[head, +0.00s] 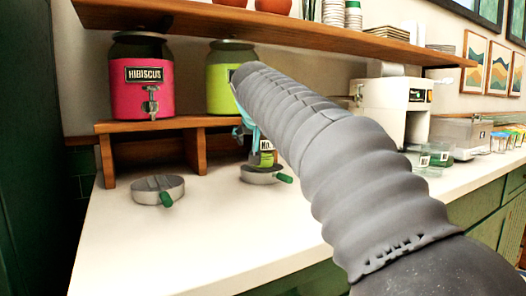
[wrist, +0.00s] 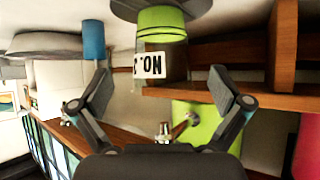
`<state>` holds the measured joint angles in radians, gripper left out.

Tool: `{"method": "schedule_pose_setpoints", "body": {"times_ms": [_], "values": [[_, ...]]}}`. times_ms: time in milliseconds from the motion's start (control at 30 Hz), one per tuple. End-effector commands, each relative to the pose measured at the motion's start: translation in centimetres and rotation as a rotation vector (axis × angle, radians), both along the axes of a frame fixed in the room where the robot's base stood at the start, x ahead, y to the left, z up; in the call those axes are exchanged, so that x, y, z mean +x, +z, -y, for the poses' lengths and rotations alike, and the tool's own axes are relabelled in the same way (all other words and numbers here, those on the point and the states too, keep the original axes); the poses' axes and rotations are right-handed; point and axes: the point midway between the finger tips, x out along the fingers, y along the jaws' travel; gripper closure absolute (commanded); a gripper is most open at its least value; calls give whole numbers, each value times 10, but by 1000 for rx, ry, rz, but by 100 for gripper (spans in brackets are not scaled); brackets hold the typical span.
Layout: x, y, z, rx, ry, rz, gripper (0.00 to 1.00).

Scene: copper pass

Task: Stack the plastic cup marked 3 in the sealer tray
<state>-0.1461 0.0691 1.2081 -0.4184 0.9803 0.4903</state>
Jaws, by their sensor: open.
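A clear cup (head: 267,159) with green in its lower part stands on the round drip tray (head: 258,179) under the lime-green dispenser. In the wrist view, which appears upside down, the cup (wrist: 160,25) carries a white label reading "NO." with a digit I cannot read for sure. My gripper (wrist: 162,88) is open; its two fingers are spread apart with the cup ahead of and between them, not touching. In the head view my arm hides most of the gripper. A clear-lidded grey unit (head: 462,137) at the right may be the sealer; I cannot make out its tray.
The pink HIBISCUS dispenser (head: 142,85) and lime-green dispenser (head: 222,85) stand on a wooden riser (head: 110,160). An empty drip tray (head: 150,192) is at left. Clear labelled cups (head: 437,158) and a white machine (head: 395,105) are at right. The front counter is clear.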

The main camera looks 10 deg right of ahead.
Motion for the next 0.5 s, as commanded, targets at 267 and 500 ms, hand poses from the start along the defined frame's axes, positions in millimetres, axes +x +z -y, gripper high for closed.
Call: {"method": "schedule_pose_setpoints", "body": {"times_ms": [267,500], "values": [[16,-7,3,0,-1,-1,0],[43,-23,10,0,-1,-1,0]]}}
